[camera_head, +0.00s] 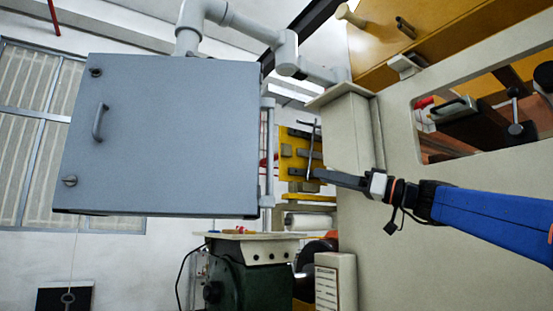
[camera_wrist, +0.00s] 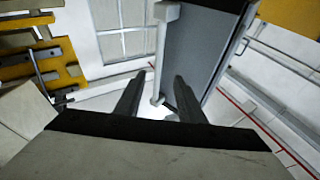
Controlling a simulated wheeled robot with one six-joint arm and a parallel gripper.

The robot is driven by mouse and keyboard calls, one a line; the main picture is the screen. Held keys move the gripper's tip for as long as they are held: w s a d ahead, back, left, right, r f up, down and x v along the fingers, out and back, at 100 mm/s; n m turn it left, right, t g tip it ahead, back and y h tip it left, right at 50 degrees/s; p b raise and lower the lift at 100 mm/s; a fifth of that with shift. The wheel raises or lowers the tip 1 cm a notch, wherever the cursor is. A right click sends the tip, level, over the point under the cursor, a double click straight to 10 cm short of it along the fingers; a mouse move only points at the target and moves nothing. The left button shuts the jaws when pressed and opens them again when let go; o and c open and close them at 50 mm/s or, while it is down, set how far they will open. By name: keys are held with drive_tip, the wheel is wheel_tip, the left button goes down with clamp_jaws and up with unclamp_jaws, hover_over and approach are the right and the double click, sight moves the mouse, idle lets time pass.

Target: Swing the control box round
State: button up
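The control box (camera_head: 160,135) is a large blue-grey cabinet hanging from a grey pipe arm (camera_head: 238,22) at the left of the head view. A small curved handle (camera_head: 100,121) is on its front face. A pale vertical bar handle (camera_head: 268,150) stands along its right side. My gripper (camera_head: 318,175) points left toward this bar, with a gap between its fingertips and the bar. In the wrist view, my gripper (camera_wrist: 159,78) is open and empty. The bar (camera_wrist: 160,50) shows between its two fingers, beyond the tips, with the box's side (camera_wrist: 205,50) just to the right.
A beige machine housing (camera_head: 460,210) with a window opening stands at the right, behind my arm. A green machine with a pale top (camera_head: 255,265) stands below the box. A yellow tool rack (camera_head: 298,150) is behind the gripper. Space between gripper and bar looks free.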

drive_tip(key=r+x, duration=0.2)
drive_tip(key=x, duration=0.7)
drive_tip(key=d+r+x, duration=0.1)
drive_tip(key=x, duration=0.8)
drive_tip(key=shift+d+r+n+y, duration=0.2)
drive_tip(key=shift+r+n+y, duration=0.2)
drive_tip(key=shift+s, duration=0.15)
clamp_jaws()
